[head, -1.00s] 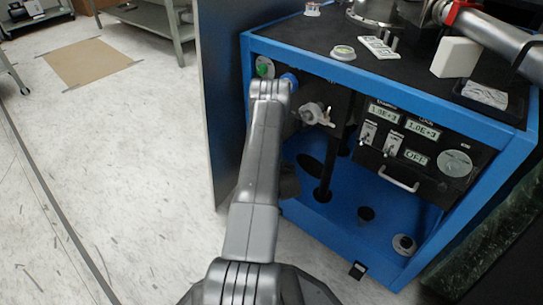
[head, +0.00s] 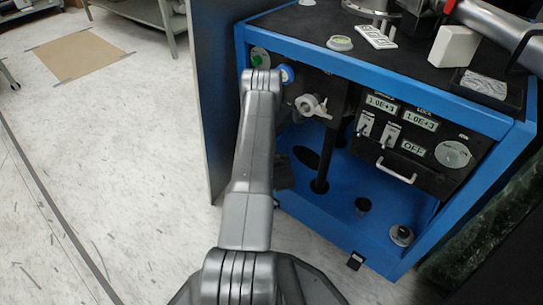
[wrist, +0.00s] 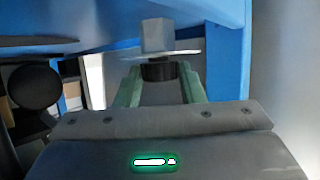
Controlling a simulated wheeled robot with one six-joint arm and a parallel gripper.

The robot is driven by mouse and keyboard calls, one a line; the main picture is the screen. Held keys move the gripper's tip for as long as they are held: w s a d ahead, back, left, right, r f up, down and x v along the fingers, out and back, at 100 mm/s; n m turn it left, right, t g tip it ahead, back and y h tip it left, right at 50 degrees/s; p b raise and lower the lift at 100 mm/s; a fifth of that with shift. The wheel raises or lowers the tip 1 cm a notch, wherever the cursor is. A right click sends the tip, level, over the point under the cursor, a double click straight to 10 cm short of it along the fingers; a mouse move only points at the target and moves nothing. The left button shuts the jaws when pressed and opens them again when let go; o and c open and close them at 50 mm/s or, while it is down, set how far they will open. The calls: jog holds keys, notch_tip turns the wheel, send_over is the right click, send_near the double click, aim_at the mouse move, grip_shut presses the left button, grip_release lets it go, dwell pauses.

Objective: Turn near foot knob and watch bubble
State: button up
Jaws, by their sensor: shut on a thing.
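The near foot knob (wrist: 158,71) is a dark ridged cylinder in the wrist view, under a pale disc and a grey hex stem below the blue frame. My gripper (wrist: 160,82) has its two green fingers on either side of the knob, shut on it. In the head view my arm and the cart hide the gripper and this knob. A small round level (head: 340,43) with a pale rim and greenish centre lies on the black cart top. Its bubble is too small to make out.
The blue-framed cart (head: 390,255) holds a black control panel (head: 425,150) with displays and switches. A white block (head: 454,47) and a dark tray (head: 487,88) stand on top. A grey panel stands left of the cart. Open floor (head: 110,170) lies to the left.

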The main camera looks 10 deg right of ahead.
jog(key=shift+w+a+m+h, duration=0.1)
jog(key=shift+a+m+h, duration=0.05)
jog(key=shift+m+h, duration=0.7)
jog(key=shift+a+m+h, duration=0.15)
jog(key=shift+m+h, duration=0.5)
jog(key=shift+h, duration=0.3)
jog(key=shift+a+m+g+h, duration=0.1)
jog(key=shift+m+g+h, duration=0.7)
jog(key=shift+m+h, duration=0.55)
jog(key=shift+r, duration=0.1)
jog(key=o, duration=1)
